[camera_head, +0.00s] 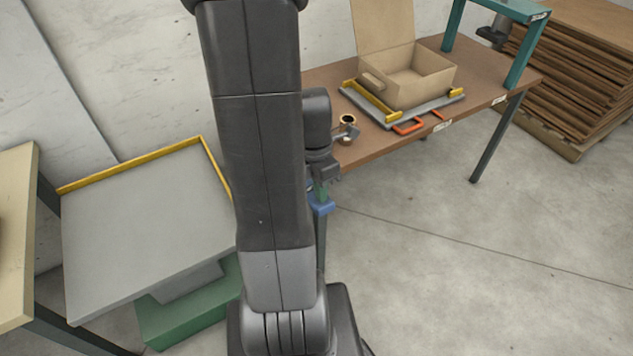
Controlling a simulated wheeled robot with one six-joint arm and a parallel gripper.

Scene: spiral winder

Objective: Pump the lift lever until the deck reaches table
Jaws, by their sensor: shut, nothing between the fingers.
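The lift deck (150,230) is a grey plate with a yellow rim along its back and right edges, at the left. It sits on a green base (190,309), lower than the brown table (470,75) at the right. A green and blue part (321,207), perhaps the lift lever, shows just right of my arm. My gripper (326,177) is shut and empty, just above this part. I cannot tell whether they touch. My large dark arm hides the deck's right side and whatever links the lever to the base.
An open cardboard box (415,75) stands on a grey plate with yellow and orange fittings on the brown table. A small cup-like object (347,122) sits near its left end. A beige table (15,230) is at far left. Stacked brown sheets (580,80) stand behind right. Floor at right is clear.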

